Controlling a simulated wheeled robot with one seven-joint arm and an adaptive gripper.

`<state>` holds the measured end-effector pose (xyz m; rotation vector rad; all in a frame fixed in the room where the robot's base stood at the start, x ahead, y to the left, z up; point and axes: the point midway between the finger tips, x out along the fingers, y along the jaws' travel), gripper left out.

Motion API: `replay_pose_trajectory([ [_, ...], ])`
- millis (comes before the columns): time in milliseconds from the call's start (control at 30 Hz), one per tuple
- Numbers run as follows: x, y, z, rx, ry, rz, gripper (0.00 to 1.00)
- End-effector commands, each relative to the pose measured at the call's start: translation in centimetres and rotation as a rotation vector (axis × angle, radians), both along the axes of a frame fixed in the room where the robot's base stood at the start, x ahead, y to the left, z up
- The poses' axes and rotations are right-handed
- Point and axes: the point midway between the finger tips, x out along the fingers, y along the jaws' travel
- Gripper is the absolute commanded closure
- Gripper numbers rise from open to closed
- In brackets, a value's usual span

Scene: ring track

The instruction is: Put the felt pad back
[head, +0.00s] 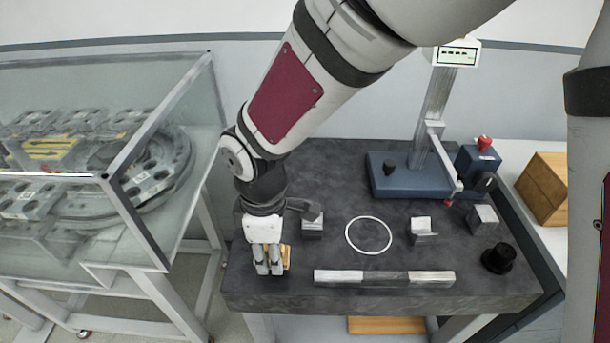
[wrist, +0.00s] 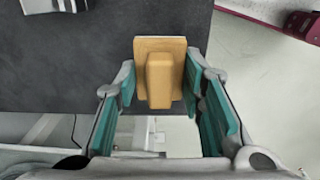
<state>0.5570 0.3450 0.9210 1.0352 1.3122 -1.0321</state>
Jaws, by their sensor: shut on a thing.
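A tan block with a flat square plate and a raised grip, which I take to be the felt pad (wrist: 160,80), is between the teal-lined fingers of my gripper (wrist: 158,92) in the wrist view. My gripper (head: 268,268) is shut on it. In the head view the felt pad (head: 287,256) shows only as a tan edge beside and behind the fingers, at the left front part of the dark table (head: 335,205). I cannot tell whether its plate touches the table top.
A white ring (head: 347,236) is marked on the table. Metal blocks (head: 422,238), a long metal bar (head: 384,278) and a black knob (head: 498,258) stand around it. A blue-based gauge stand (head: 402,186) is at the back. A glass-walled case (head: 165,165) is left.

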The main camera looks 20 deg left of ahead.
Motion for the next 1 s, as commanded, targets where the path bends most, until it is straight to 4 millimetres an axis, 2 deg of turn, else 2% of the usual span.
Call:
replay_pose_trajectory([
  [200, -0.1, -0.1, -2.9, -0.004, 0.002, 0.001, 0.94],
  [700, 0.0, -0.1, -3.7, -0.001, 0.002, 0.001, 0.94],
  [733, 0.0, -0.1, -3.7, -0.001, 0.002, 0.0, 0.6],
  [800, -0.1, -0.1, -3.7, -0.001, 0.002, 0.0, 0.44],
  [1000, -0.1, -0.1, -3.7, -0.003, 0.002, 0.001, 0.44],
])
